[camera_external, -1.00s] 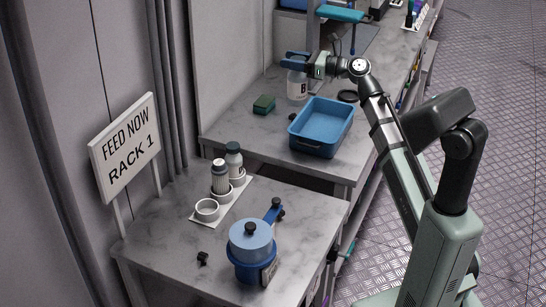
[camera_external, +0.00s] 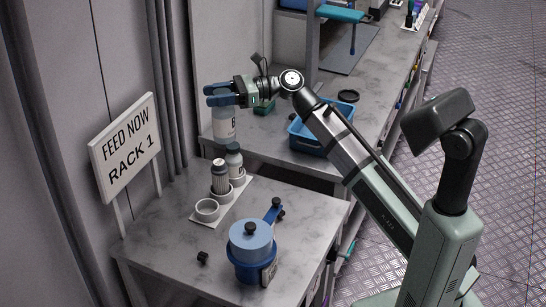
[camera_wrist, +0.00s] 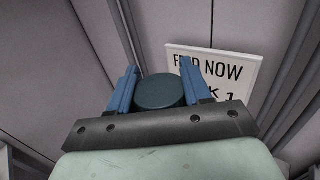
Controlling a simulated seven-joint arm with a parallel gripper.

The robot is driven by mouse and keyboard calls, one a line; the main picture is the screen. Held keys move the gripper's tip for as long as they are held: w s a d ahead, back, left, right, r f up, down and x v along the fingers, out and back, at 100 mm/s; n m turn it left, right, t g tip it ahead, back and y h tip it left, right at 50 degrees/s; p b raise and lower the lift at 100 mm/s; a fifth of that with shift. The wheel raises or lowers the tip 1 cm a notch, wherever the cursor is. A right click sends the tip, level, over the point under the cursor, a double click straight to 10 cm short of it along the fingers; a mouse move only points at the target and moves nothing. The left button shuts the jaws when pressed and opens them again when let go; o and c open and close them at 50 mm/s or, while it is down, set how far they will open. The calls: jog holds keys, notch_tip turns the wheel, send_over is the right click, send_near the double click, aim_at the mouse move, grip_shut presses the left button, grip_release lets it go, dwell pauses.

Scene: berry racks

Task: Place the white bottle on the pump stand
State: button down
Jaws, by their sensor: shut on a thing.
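My gripper (camera_external: 222,95) is shut on the white bottle (camera_external: 225,126), which hangs upright below the blue fingers, left of the blue tray. In the wrist view a dark round cap (camera_wrist: 160,92) sits between the fingers of my gripper (camera_wrist: 159,72). On the near table, a white base plate (camera_external: 198,217) carries round white holders. I cannot tell if this is the pump stand. The held bottle is behind and above it.
A blue pot-like device (camera_external: 250,255) with a lid and a side arm stands at the table's front. A small black block (camera_external: 203,258) lies left of it. A sign (camera_external: 127,150) stands at the left edge. A blue tray (camera_external: 312,143) and green sponge (camera_external: 264,107) are on the far counter.

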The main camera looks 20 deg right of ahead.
notch_tip(320, 180, down, 35)
jog(key=shift+d, duration=0.15)
dwell(1.0)
jog(key=shift+w, duration=0.1)
jog(key=shift+c, duration=2.4)
grip_release()
jog(key=d+r, duration=0.3)
jog(key=r, duration=0.4)
